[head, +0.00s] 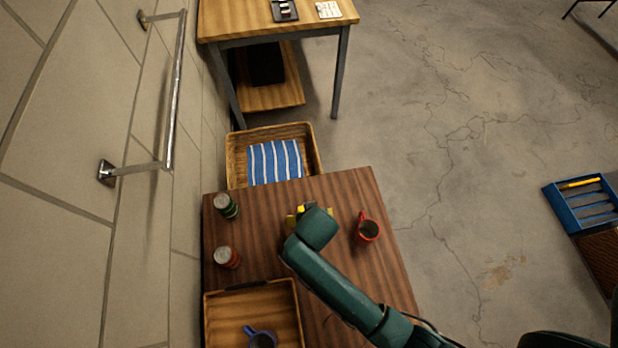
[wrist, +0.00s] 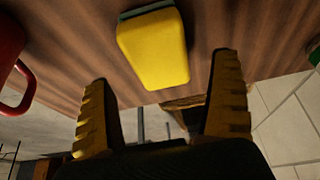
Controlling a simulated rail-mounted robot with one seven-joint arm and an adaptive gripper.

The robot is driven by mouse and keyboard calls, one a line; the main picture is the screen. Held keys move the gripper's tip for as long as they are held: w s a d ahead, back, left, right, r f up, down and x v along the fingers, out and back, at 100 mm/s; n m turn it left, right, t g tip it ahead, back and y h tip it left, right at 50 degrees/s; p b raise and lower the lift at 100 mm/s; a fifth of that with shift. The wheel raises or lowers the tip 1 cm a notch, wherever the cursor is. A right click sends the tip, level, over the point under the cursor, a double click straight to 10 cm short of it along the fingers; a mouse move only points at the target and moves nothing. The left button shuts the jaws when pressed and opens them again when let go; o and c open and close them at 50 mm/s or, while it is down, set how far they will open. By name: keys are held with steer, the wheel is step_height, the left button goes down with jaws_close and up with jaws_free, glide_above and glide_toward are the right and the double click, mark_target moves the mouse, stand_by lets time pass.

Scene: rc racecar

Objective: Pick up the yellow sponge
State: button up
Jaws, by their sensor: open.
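The yellow sponge (wrist: 153,47), with a dark grey-green layer along one edge, lies on the brown wooden table (wrist: 90,30) in the wrist view. It sits beyond the fingertips, roughly centred between them and apart from both. My gripper (wrist: 162,72) is open and empty, with its two ridged yellow-black fingers spread. In the head view my green arm reaches over the table and its end hides most of that spot. Only small yellow bits show there, and I cannot clearly tell sponge from fingers.
A red mug (head: 368,231) stands right of my gripper. A green can (head: 227,207) and a red can (head: 228,258) stand left. A wooden tray (head: 296,300) holding a blue mug (head: 261,338) is at the near left. A basket (head: 238,165) with a striped cloth (head: 275,162) lies beyond the table.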

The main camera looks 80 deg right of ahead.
steer(key=x, duration=0.3)
steer(key=shift+f, duration=0.2)
steer(key=c, duration=1.1)
steer(key=shift+o, duration=0.2)
step_height(320, 180, up, 10)
steer(key=shift+r+p, duration=0.1)
steer(key=shift+p, duration=0.7)
